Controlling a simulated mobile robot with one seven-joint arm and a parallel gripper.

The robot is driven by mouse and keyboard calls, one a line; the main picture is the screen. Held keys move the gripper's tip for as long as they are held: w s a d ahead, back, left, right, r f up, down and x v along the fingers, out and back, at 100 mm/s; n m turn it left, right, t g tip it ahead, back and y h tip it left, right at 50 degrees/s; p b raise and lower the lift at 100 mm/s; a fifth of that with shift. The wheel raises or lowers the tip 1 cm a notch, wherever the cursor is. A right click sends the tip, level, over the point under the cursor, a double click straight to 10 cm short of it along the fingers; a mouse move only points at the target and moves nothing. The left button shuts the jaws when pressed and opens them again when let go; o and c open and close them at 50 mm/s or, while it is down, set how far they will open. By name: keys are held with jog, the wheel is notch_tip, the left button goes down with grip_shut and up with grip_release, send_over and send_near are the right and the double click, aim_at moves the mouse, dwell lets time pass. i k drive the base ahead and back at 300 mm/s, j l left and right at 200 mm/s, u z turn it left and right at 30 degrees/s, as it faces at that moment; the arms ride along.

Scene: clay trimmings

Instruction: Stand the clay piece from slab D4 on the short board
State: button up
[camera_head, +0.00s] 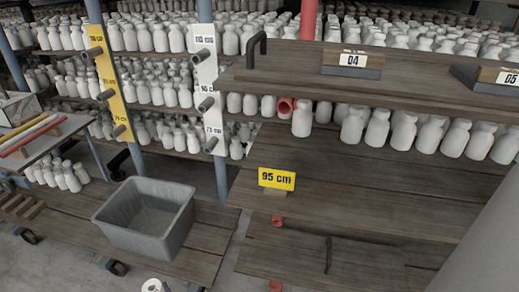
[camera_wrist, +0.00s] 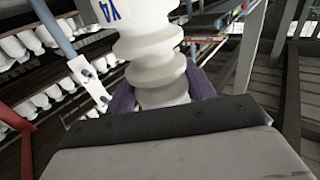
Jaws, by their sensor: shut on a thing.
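My gripper (camera_wrist: 162,92) shows in the wrist view, its two dark purple fingers on either side of a white, ribbed piece (camera_wrist: 155,52). It is shut on this piece, which has stacked rounded ridges. A blue marking ending in a 4-like figure is near the piece's top, partly cut off by the frame edge. In the head view neither the gripper nor the held piece can be made out. A wooden board (camera_head: 370,190) there carries a yellow "95 cm" sign (camera_head: 277,179) near its left end. I cannot tell which board is the short one.
A higher board (camera_head: 290,75) carries number blocks (camera_head: 352,63) and a dark handle. White bottles (camera_head: 377,130) stand in a row behind the 95 cm board. A grey bin (camera_head: 145,218) sits at lower left. Yellow and white height posts (camera_head: 208,90) stand left. The 95 cm board's front is clear.

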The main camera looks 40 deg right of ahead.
aim_at(368, 271)
jog(key=k, duration=0.65)
jog(key=k+z, duration=0.15)
jog(key=z, duration=0.75)
jog(key=j+z, duration=0.15)
jog(key=z, duration=0.25)
jog(key=j+z, duration=0.1)
jog(key=z, duration=0.3)
jog(key=j, duration=1.55)
jog(key=i+l, duration=0.15)
jog(key=i, duration=0.2)
